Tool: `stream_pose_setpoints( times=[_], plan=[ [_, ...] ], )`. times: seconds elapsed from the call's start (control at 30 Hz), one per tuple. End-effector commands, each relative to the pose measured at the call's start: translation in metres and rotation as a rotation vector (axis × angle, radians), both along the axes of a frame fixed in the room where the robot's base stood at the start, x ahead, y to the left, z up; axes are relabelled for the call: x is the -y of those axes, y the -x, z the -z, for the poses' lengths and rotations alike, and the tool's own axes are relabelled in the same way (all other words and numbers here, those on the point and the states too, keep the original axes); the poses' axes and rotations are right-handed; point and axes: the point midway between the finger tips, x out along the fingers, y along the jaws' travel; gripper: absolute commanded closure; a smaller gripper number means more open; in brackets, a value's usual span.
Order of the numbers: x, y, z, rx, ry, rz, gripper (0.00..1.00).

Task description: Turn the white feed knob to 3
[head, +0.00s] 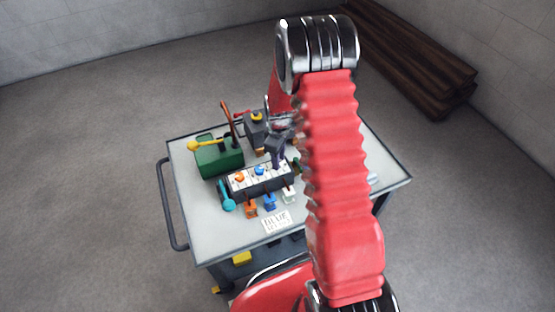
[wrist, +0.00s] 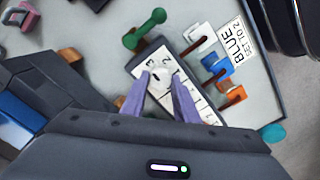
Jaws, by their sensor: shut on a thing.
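The white feed knob (wrist: 159,76) sits at the far end of a white-topped control box (wrist: 193,84) with printed numerals, one of which, near the knob, looks like a 2. My gripper (wrist: 161,79) is shut on the knob, with a purple finger on each side. The knob's pointer direction is hard to read. In the head view my gripper (head: 276,163) comes down at the right end of the control box (head: 258,186), and hides the white knob there. An orange knob (head: 239,176) and a blue knob (head: 259,170) stand to its left.
White (wrist: 197,36), blue (wrist: 214,66) and orange (wrist: 229,93) levers line the box's side. A green lever (wrist: 145,30) stands close to its end. A card (wrist: 234,42) reads "BLUE SET TO 2". A green box (head: 219,158) with a yellow-knobbed lever stands behind.

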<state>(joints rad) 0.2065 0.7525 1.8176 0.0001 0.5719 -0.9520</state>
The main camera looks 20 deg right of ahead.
Motion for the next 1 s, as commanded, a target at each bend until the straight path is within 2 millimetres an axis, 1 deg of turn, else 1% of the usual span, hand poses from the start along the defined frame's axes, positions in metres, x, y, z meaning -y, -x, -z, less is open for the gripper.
stream_pose_setpoints(
  times=[0.03, 0.1, 0.13, 0.37, 0.6, 0.73, 0.87, 1.0],
  plan=[
    [0.0, -0.003, -0.002, 0.008, 0.002, -0.001, 0.95],
    [0.0, -0.003, -0.002, 0.008, 0.002, 0.0, 0.95],
    [0.0, -0.003, -0.002, 0.008, 0.002, 0.0, 0.71],
    [0.0, -0.002, -0.001, 0.004, 0.001, 0.001, 0.54],
    [0.0, -0.001, -0.001, 0.002, 0.001, 0.001, 0.54],
    [0.0, -0.001, -0.004, 0.002, 0.001, 0.001, 0.54],
    [0.0, -0.002, -0.015, 0.004, 0.002, 0.001, 0.54],
    [0.0, -0.002, -0.034, 0.005, 0.001, 0.001, 0.54]
  ],
)
